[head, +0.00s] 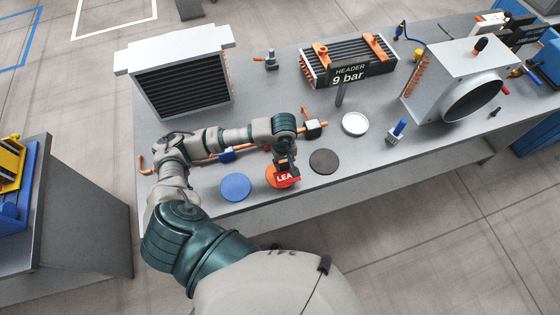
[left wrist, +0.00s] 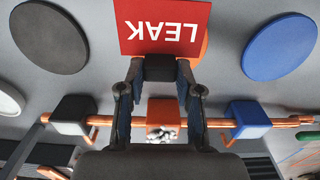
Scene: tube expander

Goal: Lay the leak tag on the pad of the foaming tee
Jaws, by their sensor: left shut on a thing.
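The red leak tag (head: 285,177) is in my left gripper (head: 288,166), over the orange pad (head: 270,181), which it partly covers. In the left wrist view the tag (left wrist: 163,25) reads LEAK upside down, and its black grip block is between the fingers of my left gripper (left wrist: 160,70). Whether the tag touches the pad cannot be told. A copper pipe carries a blue tee (head: 227,155), an orange tee (left wrist: 163,115) and a black tee (head: 315,128). White foam (left wrist: 162,135) shows at the orange tee. My right gripper is not in view.
A blue pad (head: 235,187), a dark grey pad (head: 323,161) and a white pad (head: 355,124) lie on the grey bench. A sign reading HEADER 9 bar (head: 350,74) stands behind. Finned units (head: 185,80) and a round-duct unit (head: 465,85) stand farther back.

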